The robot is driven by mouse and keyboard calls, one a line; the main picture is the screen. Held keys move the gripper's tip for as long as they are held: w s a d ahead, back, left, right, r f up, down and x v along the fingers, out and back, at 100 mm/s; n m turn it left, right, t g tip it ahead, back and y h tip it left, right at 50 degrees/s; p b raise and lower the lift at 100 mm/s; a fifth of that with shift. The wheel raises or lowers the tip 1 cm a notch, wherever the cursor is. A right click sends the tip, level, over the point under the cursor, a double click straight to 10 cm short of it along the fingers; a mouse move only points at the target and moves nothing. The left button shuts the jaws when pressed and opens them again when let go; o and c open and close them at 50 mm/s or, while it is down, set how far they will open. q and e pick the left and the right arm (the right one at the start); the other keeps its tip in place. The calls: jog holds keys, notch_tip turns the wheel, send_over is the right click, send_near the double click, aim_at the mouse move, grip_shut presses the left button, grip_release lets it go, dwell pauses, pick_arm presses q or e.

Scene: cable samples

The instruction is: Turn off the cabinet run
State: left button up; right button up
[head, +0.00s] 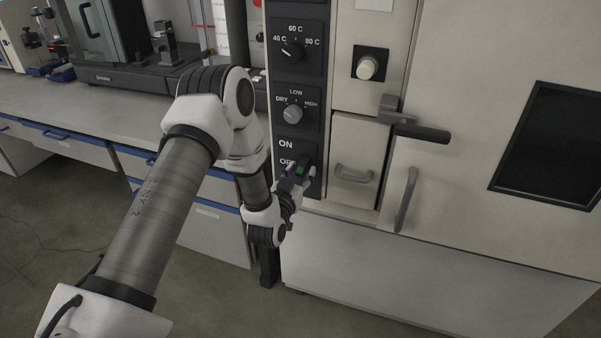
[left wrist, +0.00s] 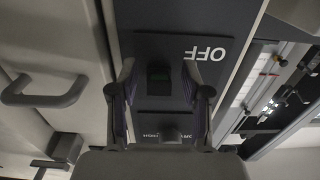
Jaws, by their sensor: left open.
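The cabinet (head: 460,150) has a dark control panel (head: 284,75) on its left side. I cannot tell whether the fingers touch the switch. My right gripper is not in view.
A temperature dial (head: 292,51) and a DRY/LOW/HIGH dial (head: 293,114) sit above the switch. A small drawer handle (head: 354,174), a door lever (head: 421,132) and a door handle (head: 406,199) stick out to the right. A lab bench (head: 110,122) stands left.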

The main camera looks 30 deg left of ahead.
pick_arm(q)
grip_shut()
jog(key=shift+w+f+b, duration=0.1)
jog(key=shift+f+b, duration=0.15)
jog(key=shift+b, duration=0.1)
jog(key=shift+w+f+t+b, duration=0.1)
jog(key=shift+f+t+b, duration=0.2)
jog(key=shift+t+b, duration=0.6)
jog(key=shift+r+b, duration=0.15)
jog(key=shift+b, duration=0.15)
jog(key=shift+r, duration=0.15)
grip_release()
